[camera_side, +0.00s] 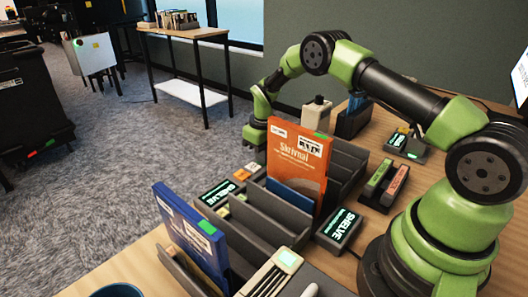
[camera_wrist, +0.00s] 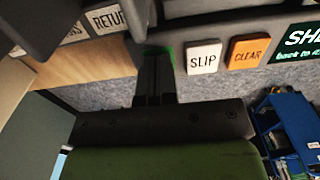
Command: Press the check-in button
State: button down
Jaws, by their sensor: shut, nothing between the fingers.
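My gripper (camera_side: 261,154) points down behind the orange book in the side view, and its fingertips are mostly hidden there. In the wrist view my gripper (camera_wrist: 157,58) is shut and empty, with its dark fingers together. A bright green edge (camera_wrist: 150,50) shows at the fingertips, mostly covered by them. It may be the check-in button, but no label shows on it. To its right in that view are a white SLIP button (camera_wrist: 204,57) and an orange CLEAR button (camera_wrist: 248,52). I cannot tell whether the fingertips touch or press the green part.
The orange book (camera_side: 297,155) stands upright in a dark slotted rack, close to my gripper. A blue book (camera_side: 190,235) stands nearer the camera. Lit SHELVE displays (camera_side: 219,194) (camera_side: 338,226) flank the rack. A RETURNS label (camera_wrist: 106,19) shows in the wrist view.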

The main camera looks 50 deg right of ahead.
jog(key=shift+s+f, duration=0.25)
jog(key=shift+f, duration=0.3)
notch_tip(320, 180, up, 9)
jog(key=shift+w, duration=0.2)
dwell(0.3)
notch_tip(320, 180, up, 9)
jog(key=t, duration=0.1)
send_over(262, 169)
jog(key=s+a+r+m+t, duration=0.2)
jog(key=s+a+r, duration=0.3)
jog(key=r, duration=0.4)
jog(key=s+a+r+m+t+y, duration=0.1)
jog(key=s+a+t, duration=0.1)
jog(key=s, duration=0.8)
jog(key=s+a+r+m+t+y, duration=0.1)
jog(key=s+a+r+t, duration=0.1)
jog(key=s, duration=0.7)
jog(key=shift+s, duration=0.35)
